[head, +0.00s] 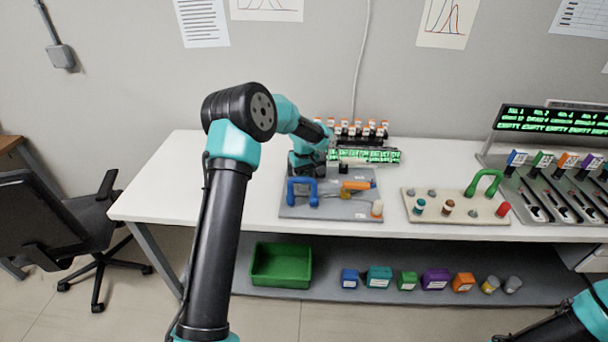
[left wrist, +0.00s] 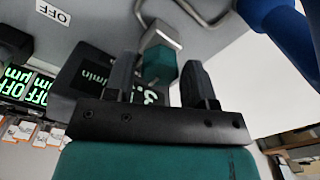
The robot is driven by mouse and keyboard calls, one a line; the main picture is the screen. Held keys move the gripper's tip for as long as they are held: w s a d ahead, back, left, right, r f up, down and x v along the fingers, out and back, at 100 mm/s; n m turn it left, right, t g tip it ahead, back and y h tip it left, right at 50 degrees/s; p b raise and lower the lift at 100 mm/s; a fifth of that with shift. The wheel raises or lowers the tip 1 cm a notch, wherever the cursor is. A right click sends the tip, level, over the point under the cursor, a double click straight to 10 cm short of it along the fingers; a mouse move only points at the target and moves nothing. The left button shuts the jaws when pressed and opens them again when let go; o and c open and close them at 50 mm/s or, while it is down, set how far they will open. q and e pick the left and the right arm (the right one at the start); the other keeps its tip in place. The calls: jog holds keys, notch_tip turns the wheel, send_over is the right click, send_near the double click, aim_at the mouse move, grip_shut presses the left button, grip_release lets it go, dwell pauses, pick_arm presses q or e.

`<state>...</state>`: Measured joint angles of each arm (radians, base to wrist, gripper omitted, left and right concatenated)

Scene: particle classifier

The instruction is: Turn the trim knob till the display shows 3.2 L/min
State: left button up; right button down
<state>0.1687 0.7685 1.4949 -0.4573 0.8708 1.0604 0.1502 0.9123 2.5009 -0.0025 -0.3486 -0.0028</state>
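The trim knob appears to be the teal faceted knob with a metallic part (left wrist: 160,63) in the left wrist view, between the two fingers of my left gripper (left wrist: 158,68). A narrow gap seems to show on each side of it, so the fingers look open around it. A black display (left wrist: 88,72) behind the left finger shows green digits and "/min". A "3." is partly visible, but the fingers hide the rest. In the head view my left gripper (head: 313,163) is over the back left of the grey panel (head: 330,210), hiding the knob. My right gripper is out of view.
The panel has a blue handle (head: 303,186) and an orange handle (head: 357,186). A green-lit display strip (head: 365,156) and orange-capped vials (head: 360,127) stand behind. A beige board (head: 455,215) with pegs is to the right. The table's left part is clear.

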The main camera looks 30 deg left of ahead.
pick_arm(q)
jog(key=c, duration=0.6)
jog(key=shift+m, duration=0.5)
jog(key=m, duration=0.2)
jog(key=shift+m, duration=0.3)
jog(key=m, duration=0.4)
jog(key=shift+m, duration=0.3)
jog(key=m, duration=1.1)
jog(key=shift+r+m, duration=0.1)
jog(key=shift+m, duration=0.2)
jog(key=shift+w, duration=0.1)
